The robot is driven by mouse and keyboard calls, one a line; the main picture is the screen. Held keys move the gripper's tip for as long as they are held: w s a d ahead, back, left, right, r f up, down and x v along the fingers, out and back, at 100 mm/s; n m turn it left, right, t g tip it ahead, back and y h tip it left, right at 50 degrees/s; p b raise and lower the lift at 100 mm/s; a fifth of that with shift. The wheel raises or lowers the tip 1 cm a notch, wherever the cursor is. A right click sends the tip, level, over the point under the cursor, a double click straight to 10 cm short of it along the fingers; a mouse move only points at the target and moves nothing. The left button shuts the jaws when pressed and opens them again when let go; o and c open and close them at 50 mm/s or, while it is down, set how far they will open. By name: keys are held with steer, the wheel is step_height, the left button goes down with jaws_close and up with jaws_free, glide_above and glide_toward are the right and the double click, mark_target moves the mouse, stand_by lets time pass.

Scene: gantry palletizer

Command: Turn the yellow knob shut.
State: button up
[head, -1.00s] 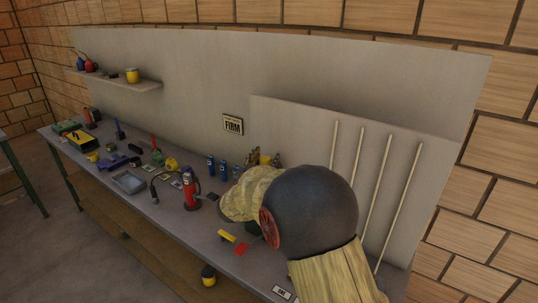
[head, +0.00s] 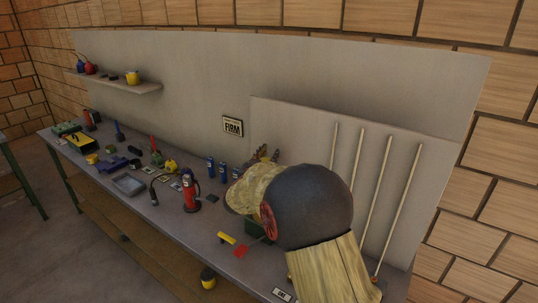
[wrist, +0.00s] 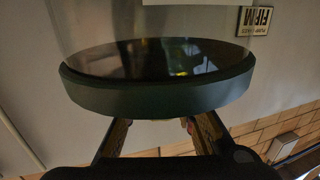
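I cannot make out the yellow knob for sure in either view; my arm covers part of the bench in the head view. My gripper (head: 264,153) shows only as brownish finger parts above my arm there. In the wrist view its two fingers (wrist: 160,132) stand wide apart, with their ends partly hidden. A clear cylinder with a dark green rim (wrist: 160,98) fills the upper middle of the wrist view and lies across the fingers. I see nothing clearly pinched between them. A dark green object (head: 257,228) shows partly below my arm in the head view.
The bench holds a red bottle-like item (head: 191,193), blue cans (head: 222,172), a grey tray (head: 129,184) and a yellow-handled tool (head: 226,238). A grey panel with thin rods (head: 396,207) stands behind. The FIRM sign (head: 232,125) appears inverted in the wrist view (wrist: 254,22).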

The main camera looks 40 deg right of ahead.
jaws_close()
